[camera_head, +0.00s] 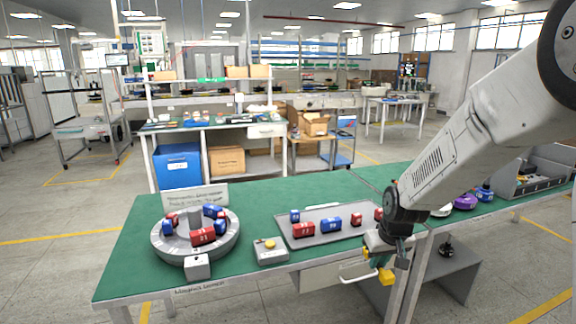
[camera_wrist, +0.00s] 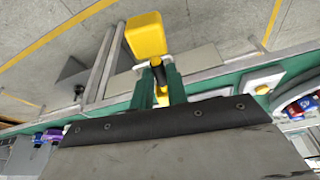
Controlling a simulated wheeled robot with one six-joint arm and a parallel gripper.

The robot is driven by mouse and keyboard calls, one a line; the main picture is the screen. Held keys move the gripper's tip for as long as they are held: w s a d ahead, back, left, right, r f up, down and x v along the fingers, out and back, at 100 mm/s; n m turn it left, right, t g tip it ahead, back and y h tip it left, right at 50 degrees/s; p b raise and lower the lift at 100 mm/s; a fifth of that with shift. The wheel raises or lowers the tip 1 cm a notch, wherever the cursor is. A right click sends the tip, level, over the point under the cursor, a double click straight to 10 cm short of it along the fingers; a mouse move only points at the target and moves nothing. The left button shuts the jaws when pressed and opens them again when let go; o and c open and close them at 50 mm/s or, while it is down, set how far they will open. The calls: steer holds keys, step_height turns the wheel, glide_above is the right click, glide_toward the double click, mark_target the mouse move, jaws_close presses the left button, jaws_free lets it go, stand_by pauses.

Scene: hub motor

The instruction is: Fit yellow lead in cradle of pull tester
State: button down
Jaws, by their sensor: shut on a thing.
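A yellow block-shaped piece (camera_head: 387,277), likely the yellow lead, hangs below my gripper (camera_head: 384,255) past the front edge of the green bench. In the wrist view the yellow piece (camera_wrist: 147,36) has a thicker end and a narrow dark and yellow neck. The green fingers of my gripper (camera_wrist: 161,84) are shut on that neck. The piece is in the air and touches nothing else that I can see. I cannot make out which thing is the pull tester or its cradle.
Purple and blue parts (camera_head: 466,202) sit at right. A drawer (camera_head: 330,278) is below the bench.

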steer(key=s+d+f+m, duration=0.1)
steer(key=d+f+m, duration=0.1)
steer(key=f, duration=1.1)
steer(key=shift+s+d+f+h, duration=0.25)
steer(key=shift+d+f+h, duration=0.05)
steer(key=shift+d, duration=0.2)
stand_by(0.4)
